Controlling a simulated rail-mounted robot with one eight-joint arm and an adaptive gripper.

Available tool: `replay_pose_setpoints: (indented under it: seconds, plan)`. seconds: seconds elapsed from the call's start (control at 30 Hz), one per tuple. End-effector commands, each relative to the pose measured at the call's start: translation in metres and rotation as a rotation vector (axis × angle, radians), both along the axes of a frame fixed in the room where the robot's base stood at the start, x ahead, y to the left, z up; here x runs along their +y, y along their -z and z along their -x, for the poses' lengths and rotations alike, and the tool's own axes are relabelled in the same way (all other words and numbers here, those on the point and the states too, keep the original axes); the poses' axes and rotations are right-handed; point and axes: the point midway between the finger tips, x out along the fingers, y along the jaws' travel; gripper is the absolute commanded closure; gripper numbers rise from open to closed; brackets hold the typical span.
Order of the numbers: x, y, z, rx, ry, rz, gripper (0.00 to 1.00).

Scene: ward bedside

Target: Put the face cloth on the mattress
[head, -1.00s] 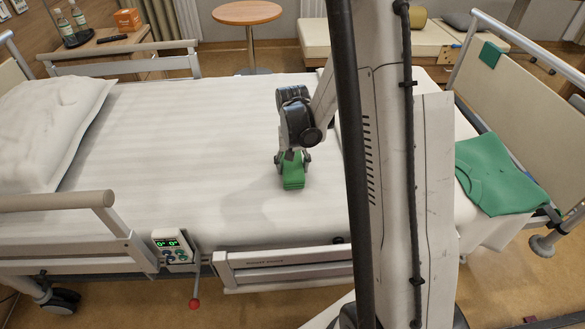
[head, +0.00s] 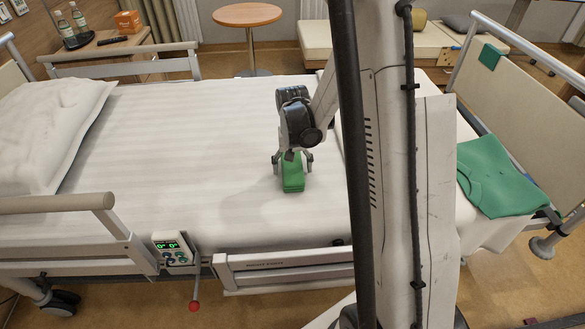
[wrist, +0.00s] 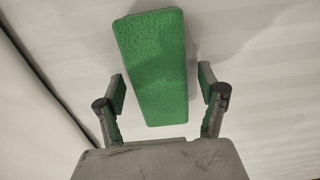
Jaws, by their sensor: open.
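The face cloth (head: 292,178) is a green folded block on the white mattress (head: 200,140), near the middle of the bed. In the wrist view the face cloth (wrist: 155,65) lies on the white sheet between and beyond my fingers, with a gap on each side. My gripper (head: 292,162) is open over the cloth, pointing down, with a finger on either side. In the wrist view my gripper (wrist: 163,100) shows its green-padded fingers spread and apart from the cloth.
A white pillow (head: 50,130) lies at the bed's left end. A green garment (head: 500,180) lies at the right end. Bed rails (head: 60,203) and a hand control (head: 173,248) are along the near side. The mattress left of my gripper is clear.

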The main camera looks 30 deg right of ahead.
Motion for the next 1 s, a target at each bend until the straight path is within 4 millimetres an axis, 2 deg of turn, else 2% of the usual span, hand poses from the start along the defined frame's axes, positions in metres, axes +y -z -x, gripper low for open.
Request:
replay_pose_setpoints:
  seconds: [0.4, 0.6, 0.77, 0.87, 1.0]
  plan:
    - [0.000, -0.084, 0.001, 0.000, 0.000, 0.000, 0.28]
    - [0.000, -0.107, 0.000, 0.000, 0.000, 0.000, 0.28]
    - [0.002, -0.117, 0.001, -0.006, -0.005, 0.002, 0.28]
    - [0.010, -0.129, 0.005, -0.025, -0.022, 0.008, 0.28]
    - [0.029, -0.158, 0.017, -0.080, -0.067, 0.024, 0.28]
